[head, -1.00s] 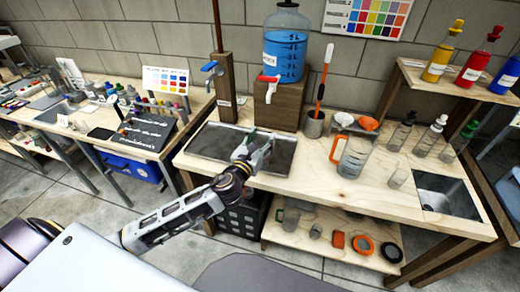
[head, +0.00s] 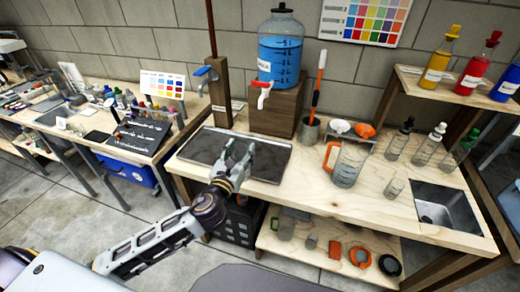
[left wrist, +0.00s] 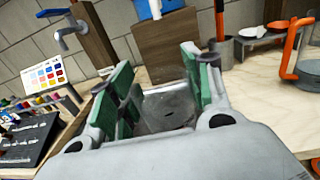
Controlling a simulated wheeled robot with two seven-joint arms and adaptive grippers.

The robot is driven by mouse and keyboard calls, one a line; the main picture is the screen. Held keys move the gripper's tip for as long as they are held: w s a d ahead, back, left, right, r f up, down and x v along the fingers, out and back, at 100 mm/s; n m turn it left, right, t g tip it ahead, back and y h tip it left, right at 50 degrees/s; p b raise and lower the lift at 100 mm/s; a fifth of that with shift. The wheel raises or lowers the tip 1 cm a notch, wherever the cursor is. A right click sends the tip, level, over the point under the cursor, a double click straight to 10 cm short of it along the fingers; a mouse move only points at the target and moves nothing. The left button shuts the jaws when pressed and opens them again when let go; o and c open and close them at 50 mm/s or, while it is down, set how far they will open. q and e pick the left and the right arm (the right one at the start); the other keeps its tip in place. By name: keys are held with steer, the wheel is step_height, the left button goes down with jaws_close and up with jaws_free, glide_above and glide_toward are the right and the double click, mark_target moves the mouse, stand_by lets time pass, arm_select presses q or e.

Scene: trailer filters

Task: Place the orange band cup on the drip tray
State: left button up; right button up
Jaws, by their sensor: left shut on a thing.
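The dark grey drip tray (head: 272,163) lies on the left part of the wooden bench in the head view, below the blue tap and the water bottle. My left gripper (head: 238,160) is over the tray's front part, its fingers pointing toward the wall. In the left wrist view its green-padded fingers (left wrist: 160,85) stand either side of a clear, see-through cup (left wrist: 168,108), and they are shut on it. I cannot make out an orange band on this cup. In the head view the fingers hide most of it. I cannot tell whether it touches the tray. My right gripper is out of view.
A water bottle with a red-handled tap (head: 264,90) stands on a wooden block behind the tray. A blue tap (head: 205,73) is on a post at left. A clear jug with an orange handle (head: 350,163), bottles and a sink (head: 446,208) are to the right.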

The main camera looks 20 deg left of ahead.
arm_select(q)
steer(key=shift+w, duration=0.85)
steer(key=w+f, duration=0.3)
steer(key=w, duration=1.4)
steer(key=shift+w+d, duration=0.35)
steer(key=shift+w, duration=0.05)
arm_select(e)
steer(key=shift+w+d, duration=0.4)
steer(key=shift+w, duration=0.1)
arm_select(q)
steer(key=shift+f, duration=0.1)
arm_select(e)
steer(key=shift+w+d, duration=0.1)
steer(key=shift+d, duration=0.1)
